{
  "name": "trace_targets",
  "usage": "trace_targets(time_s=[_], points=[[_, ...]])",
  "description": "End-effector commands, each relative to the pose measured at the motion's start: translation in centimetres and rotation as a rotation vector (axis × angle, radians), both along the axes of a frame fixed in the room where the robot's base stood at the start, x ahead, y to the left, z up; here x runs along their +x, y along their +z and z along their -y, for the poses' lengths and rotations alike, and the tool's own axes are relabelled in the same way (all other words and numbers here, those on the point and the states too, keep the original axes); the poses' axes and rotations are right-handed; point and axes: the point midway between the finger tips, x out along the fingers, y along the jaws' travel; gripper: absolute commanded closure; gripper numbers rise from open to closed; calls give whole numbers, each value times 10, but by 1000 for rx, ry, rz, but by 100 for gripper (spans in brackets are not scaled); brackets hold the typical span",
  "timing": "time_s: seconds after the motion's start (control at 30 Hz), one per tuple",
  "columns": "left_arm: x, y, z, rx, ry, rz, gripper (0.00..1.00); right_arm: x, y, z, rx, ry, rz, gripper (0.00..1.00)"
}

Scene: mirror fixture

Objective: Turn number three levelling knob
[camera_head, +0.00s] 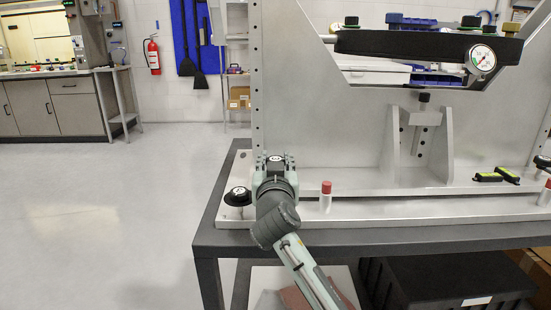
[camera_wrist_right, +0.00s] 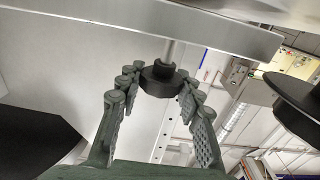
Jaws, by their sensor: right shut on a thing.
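My right gripper (camera_head: 275,166) reaches in from the bottom and is at the front left corner of the fixture plate. It is shut on a black levelling knob (camera_head: 276,158) with a pale label on top; the arm hides most of it. In the right wrist view the fingers hold the black knob (camera_wrist_right: 160,82) on both sides, with its metal stem running up to a plate. A second black knob (camera_head: 238,196) with a white label stands just left of the gripper; I cannot read either number surely. My left gripper is not in view.
The mirror fixture (camera_head: 330,125) rises behind, with a dial gauge (camera_head: 482,59). Yellow-black tools (camera_head: 488,177) lie to the right. Floor at left is clear.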

Motion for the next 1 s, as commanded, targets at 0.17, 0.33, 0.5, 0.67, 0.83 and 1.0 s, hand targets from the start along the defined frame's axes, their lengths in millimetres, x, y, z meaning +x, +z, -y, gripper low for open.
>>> trace_targets(time_s=[0.17,0.33,0.5,0.67,0.83,1.0], points=[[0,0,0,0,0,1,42,0,0,0,0,-1,0,57],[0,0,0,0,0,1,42,0,0,0,0,-2,0,42],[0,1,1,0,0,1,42,0,0,0,0,-2,0,42],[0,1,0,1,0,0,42,0,7,0,3,-2,2,42],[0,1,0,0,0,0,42,0,36,0,5,-2,5,42],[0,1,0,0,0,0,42,0,69,0,5,-1,4,42]])
